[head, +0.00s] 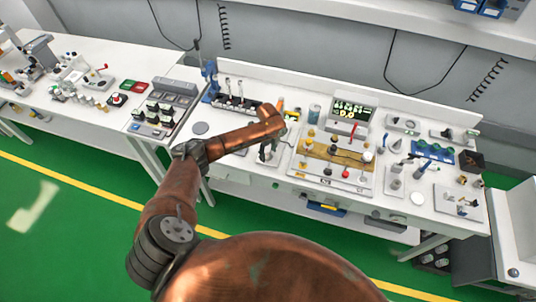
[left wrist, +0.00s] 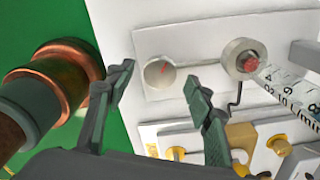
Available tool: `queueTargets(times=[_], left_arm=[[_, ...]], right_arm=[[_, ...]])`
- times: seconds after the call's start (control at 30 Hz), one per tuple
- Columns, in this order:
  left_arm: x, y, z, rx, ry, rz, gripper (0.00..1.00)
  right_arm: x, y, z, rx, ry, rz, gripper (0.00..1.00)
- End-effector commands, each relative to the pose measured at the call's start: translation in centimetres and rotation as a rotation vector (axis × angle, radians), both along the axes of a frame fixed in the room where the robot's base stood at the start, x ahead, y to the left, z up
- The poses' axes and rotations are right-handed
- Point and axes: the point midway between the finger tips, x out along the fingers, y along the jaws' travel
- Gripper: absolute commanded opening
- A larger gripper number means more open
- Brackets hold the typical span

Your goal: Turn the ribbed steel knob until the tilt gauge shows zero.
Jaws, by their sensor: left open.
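My left gripper (head: 268,156) is over the front left part of the right-hand bench's equipment. In the left wrist view its two dark fingers (left wrist: 158,78) are open and apart. A round steel knob (left wrist: 158,73) with a red mark shows between the fingertips; I cannot tell its ribs or whether a finger touches it. A rod joins it to a round steel fitting (left wrist: 243,60) with a red centre, beside a clear tube (left wrist: 290,96) marked in L/min. A display with green figures (head: 352,110) stands at the back; I cannot identify the tilt gauge. My right gripper is not in view.
A tan panel (head: 322,152) with several knobs lies right of my left gripper. Small fittings and a blue rack (head: 432,151) crowd the bench's right part. Another bench (head: 58,110) with instruments stands at the left. The green floor in front is clear.

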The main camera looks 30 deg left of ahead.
Motion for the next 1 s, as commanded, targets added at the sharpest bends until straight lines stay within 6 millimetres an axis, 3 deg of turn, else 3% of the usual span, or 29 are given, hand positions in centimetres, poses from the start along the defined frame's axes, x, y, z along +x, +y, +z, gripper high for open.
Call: queueTargets(times=[0.3,0.5,1.0], left_arm=[[0.1,0.1,6.7,0.001,-0.004,0.000,0.49],[0.1,0.1,9.6,0.002,-0.002,0.001,0.49],[0.1,0.1,10.5,0.001,-0.001,0.001,0.49]], right_arm=[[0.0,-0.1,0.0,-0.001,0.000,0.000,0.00],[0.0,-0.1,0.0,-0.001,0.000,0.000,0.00],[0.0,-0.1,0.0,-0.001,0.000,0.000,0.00]])
